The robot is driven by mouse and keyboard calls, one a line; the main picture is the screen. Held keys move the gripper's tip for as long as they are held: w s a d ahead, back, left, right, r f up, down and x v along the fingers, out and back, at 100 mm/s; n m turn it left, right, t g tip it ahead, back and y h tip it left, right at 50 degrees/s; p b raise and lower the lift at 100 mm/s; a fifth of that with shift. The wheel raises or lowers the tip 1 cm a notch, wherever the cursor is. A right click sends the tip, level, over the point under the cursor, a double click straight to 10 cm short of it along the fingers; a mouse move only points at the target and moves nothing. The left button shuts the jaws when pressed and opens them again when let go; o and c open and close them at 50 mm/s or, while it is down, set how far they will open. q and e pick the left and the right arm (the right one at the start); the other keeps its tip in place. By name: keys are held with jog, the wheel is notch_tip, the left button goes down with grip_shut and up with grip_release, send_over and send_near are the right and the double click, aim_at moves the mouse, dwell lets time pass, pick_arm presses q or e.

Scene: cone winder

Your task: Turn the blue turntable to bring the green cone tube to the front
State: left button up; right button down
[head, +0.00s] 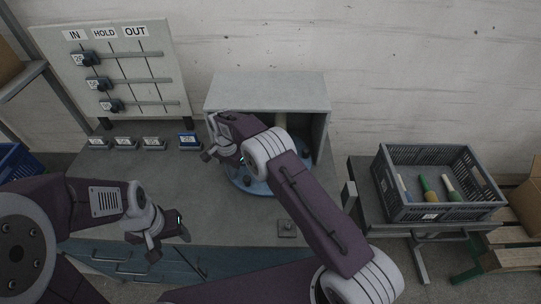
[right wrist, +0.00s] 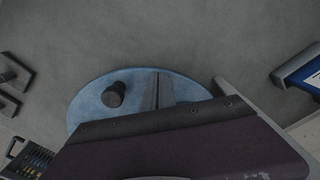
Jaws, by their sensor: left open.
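The blue turntable (head: 257,188) sits at the opening of a grey box-shaped housing (head: 268,90) on the table. My right arm covers much of it in the head view. In the right wrist view its blue disc (right wrist: 88,108) shows with a dark upright knob (right wrist: 115,93) and a thin grey divider. I cannot make out a green tube on the turntable. My right gripper (head: 211,142) is at the housing's left front side; its finger gap is unclear. My left gripper (head: 169,243) is open and empty over the table's front edge.
A board with IN, HOLD, OUT sliders (head: 120,75) stands back left, with several small labelled blocks (head: 154,143) before it. A grey crate (head: 445,212) on a side stand at right holds several tubes, one green (head: 428,188). The table's front middle is mostly clear.

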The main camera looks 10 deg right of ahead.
jog(key=shift+s+d+f, duration=0.25)
jog(key=shift+s+f, duration=0.05)
jog(key=shift+f, duration=0.25)
jog(key=r+p, duration=0.1)
jog(key=a, duration=0.1)
jog(key=r+p, duration=0.1)
jog(key=shift+w+a+r+p, duration=0.25)
jog(key=shift+w+r+p, duration=0.05)
jog(key=shift+r, duration=0.05)
pick_arm(q)
jog(key=r+p, duration=0.1)
jog(key=r, duration=0.1)
jog(key=r+p, duration=0.1)
jog(key=r, duration=0.1)
jog(key=shift+w, duration=0.4)
pick_arm(e)
jog(key=a+r, duration=0.1)
jog(key=s+a+r, duration=0.1)
jog(key=r, duration=0.1)
jog(key=shift+a+r, duration=0.1)
jog(key=shift+r, duration=0.05)
pick_arm(q)
jog(key=shift+w+d, duration=0.1)
